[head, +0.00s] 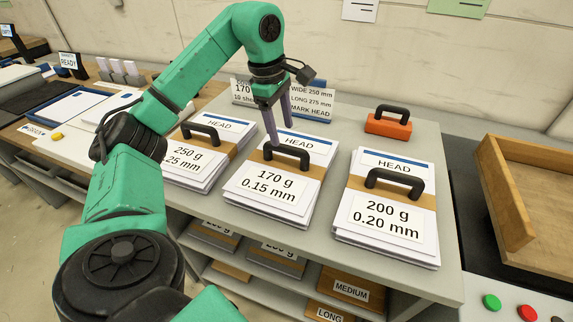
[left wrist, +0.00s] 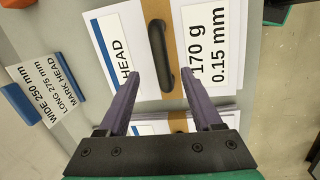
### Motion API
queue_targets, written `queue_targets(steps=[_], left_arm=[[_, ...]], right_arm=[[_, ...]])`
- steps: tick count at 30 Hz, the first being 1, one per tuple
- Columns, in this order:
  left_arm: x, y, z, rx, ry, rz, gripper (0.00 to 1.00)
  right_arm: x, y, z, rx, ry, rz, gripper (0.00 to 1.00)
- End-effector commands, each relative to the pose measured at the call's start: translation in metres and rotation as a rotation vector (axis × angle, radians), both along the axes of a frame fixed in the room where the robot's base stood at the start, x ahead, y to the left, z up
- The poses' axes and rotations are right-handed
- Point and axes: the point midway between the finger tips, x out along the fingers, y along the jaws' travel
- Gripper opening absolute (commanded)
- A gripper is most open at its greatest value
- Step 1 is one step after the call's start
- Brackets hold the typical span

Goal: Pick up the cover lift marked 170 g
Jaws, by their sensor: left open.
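The cover lift marked 170 g (head: 270,186) lies in the middle of the grey table, a stack of white sheets with a brown band and a black handle (head: 287,153). My left gripper (head: 277,118) is above its far side, fingers pointing down, open and empty. In the left wrist view, the black handle (left wrist: 157,50) stands beyond and between the open fingertips (left wrist: 162,84), apart from them as far as I can tell. The lift's label (left wrist: 207,50) reads 170 g, 0.15 mm. My right gripper does not show.
The 250 g lift (head: 187,160) lies to the left and the 200 g lift (head: 385,215) to the right, both with black handles. An orange block with a handle (head: 388,125) is behind. Sign cards (head: 312,98) stand at the back. A wooden tray (head: 510,190) is far right.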

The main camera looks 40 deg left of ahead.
Motion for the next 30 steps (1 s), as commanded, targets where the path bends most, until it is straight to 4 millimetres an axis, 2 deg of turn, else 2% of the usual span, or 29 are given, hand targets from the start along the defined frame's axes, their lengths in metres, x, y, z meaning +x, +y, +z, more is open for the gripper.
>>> queue_targets(steps=[7,14,15,17,18,20,30], left_arm=[[0.006,-0.004,-0.042,0.001,0.003,-0.001,0.66],[0.007,-0.004,-0.048,-0.001,0.000,-0.001,0.66],[0.007,-0.004,-0.048,-0.001,0.000,-0.001,0.59],[0.007,-0.004,-0.048,-0.001,0.000,-0.001,0.36],[0.007,-0.004,-0.048,-0.001,0.000,-0.001,0.20],[0.007,-0.004,-0.048,-0.001,0.000,-0.001,0.00],[0.007,-0.005,-0.047,-0.002,-0.001,-0.002,0.00]], right_arm=[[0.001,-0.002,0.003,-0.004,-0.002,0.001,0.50],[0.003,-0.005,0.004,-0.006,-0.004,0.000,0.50],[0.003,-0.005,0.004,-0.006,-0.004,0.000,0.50],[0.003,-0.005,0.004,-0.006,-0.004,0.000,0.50],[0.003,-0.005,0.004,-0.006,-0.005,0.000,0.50],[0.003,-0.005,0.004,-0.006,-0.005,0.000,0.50],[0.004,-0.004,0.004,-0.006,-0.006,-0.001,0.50]])
